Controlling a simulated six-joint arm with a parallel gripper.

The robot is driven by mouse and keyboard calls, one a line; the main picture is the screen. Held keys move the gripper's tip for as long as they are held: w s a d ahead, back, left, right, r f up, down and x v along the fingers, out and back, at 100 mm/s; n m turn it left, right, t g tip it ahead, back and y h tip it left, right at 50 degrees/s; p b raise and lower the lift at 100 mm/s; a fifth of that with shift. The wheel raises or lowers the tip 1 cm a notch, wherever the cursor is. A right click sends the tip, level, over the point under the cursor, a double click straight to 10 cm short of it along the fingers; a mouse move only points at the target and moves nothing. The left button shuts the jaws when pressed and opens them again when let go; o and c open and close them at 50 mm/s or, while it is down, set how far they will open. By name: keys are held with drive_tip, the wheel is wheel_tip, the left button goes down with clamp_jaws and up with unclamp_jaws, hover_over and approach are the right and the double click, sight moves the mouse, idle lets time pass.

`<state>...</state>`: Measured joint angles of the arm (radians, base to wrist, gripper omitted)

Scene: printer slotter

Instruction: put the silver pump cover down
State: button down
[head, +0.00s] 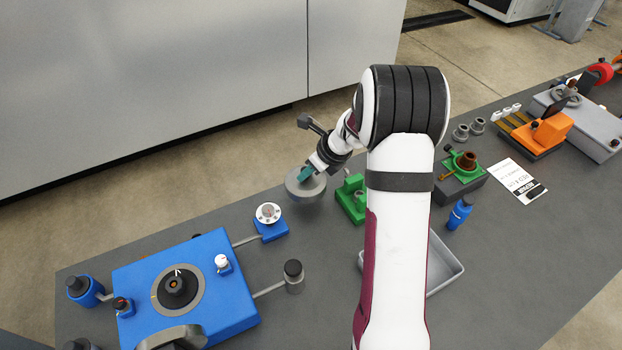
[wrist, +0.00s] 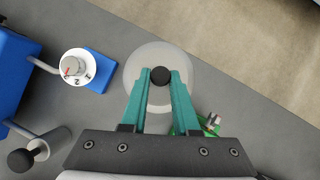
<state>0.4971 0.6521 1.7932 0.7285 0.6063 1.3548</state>
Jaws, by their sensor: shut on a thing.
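The silver pump cover (head: 306,188) is a round grey disc near the far edge of the bench, left of my arm in the head view. In the wrist view the pump cover (wrist: 160,56) shows as a pale disc with a dark knob (wrist: 160,76) at its middle. My gripper (head: 306,174) has teal fingers, and in the wrist view the gripper (wrist: 160,80) is shut on the knob. A shadow lies around the disc on the bench. I cannot tell for sure whether the disc touches the bench or is just above it.
A blue unit with a dial (head: 268,214) stands close left of the cover. A green block (head: 351,198) stands close right. A large blue machine (head: 215,295) is at front left. A grey tray (head: 443,264) is partly behind my arm. The grey bench (head: 320,290) is clear in front.

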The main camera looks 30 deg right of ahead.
sight(308, 179)
drive_tip(key=f, duration=0.3)
drive_tip(key=w+f, duration=0.1)
drive_tip(key=shift+a+f, duration=0.35)
drive_tip(key=shift+a, duration=0.05)
drive_tip(key=c, duration=0.7)
unclamp_jaws()
drive_tip(key=shift+f, duration=0.1)
drive_tip(key=shift+o, duration=0.2)
